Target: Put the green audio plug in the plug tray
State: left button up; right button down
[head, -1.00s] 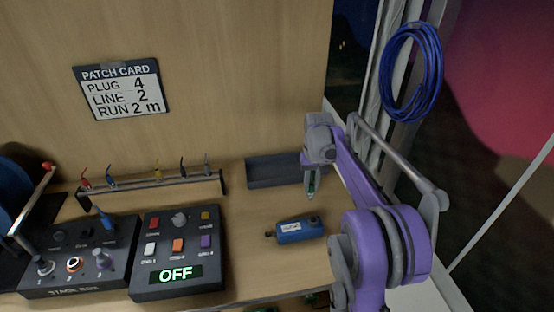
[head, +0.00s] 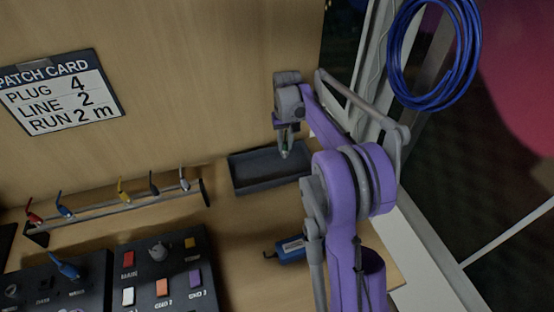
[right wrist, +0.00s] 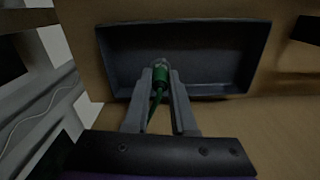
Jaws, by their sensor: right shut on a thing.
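The green audio plug (right wrist: 158,80) is held between the fingers of my right gripper (right wrist: 160,85), which is shut on it. In the head view my right gripper (head: 286,148) hangs over the right part of the plug tray, with a bit of green at its tips. The plug tray (head: 240,177) is a dark shallow box against the wooden back wall. It also fills the upper part of the right wrist view (right wrist: 110,60), where the plug's tip overlaps its floor. I cannot tell the exact height of the plug above the floor. My left gripper is not in view.
A rack (head: 125,205) with several coloured plugs stands left of the tray. A control box (head: 160,270) and the stage box (head: 40,285) are at lower left. A blue device (head: 291,249) lies in front of the tray. A blue cable coil (head: 436,55) hangs at right.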

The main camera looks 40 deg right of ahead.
aim_at(285, 153)
notch_tip(285, 153, down, 3)
jog(key=shift+s, duration=0.1)
jog(key=shift+f, duration=2.15)
jog(key=shift+f, duration=0.2)
jog(key=c, duration=0.7)
grip_release()
jog(key=shift+c, duration=0.2)
jog(key=shift+r, duration=0.15)
